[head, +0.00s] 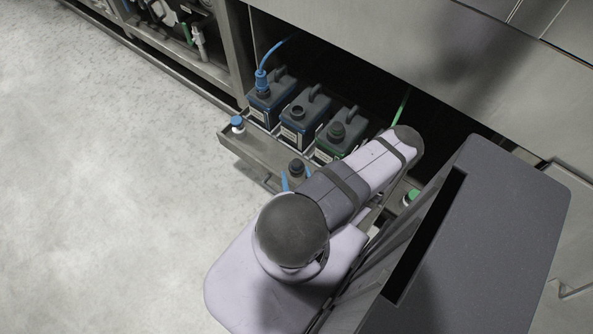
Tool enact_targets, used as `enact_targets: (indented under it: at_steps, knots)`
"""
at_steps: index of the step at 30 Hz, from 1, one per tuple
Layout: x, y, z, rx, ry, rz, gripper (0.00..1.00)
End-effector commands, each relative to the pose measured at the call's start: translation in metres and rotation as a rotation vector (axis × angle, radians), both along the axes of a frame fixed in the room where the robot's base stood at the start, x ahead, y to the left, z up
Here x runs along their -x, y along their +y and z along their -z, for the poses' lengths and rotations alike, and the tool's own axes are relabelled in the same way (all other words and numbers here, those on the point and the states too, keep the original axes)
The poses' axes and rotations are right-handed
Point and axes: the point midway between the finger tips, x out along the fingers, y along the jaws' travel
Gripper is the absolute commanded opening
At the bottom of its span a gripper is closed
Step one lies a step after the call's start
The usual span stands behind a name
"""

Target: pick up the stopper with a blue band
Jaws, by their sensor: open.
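A dark round stopper (297,168) stands at the front of the pull-out tray (258,158), in front of the jugs. I cannot make out a band on it. My gripper (297,177) is mostly hidden behind my own arm. Two blue slivers, seemingly its fingertips, show apart on either side of the dark stopper, so it looks open around or just above it; contact cannot be told. A small white piece with a blue top (238,124) stands at the tray's left front corner, clear of my gripper.
Three dark jugs stand in a row on the tray: the left jug (272,97) carries a blue hose, the middle jug (306,113) has an open neck, the right jug (335,140) is capped. A white-and-green piece (410,197) stands right. The cabinet edge overhangs behind; floor at left is clear.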

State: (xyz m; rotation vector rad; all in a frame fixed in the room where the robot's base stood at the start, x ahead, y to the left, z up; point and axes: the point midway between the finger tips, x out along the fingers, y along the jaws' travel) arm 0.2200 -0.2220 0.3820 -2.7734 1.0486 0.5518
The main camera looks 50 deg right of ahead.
Motion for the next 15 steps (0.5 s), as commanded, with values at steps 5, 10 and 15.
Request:
enact_targets:
  at_steps: [5, 10, 15]
  knots:
    - [0.0067, 0.0003, 0.0034, 0.018, -0.035, 0.061, 0.49]
    - [0.0067, -0.0001, 0.0026, 0.02, -0.037, 0.065, 0.49]
    - [0.0041, -0.0028, 0.0053, 0.017, -0.034, 0.061, 0.49]
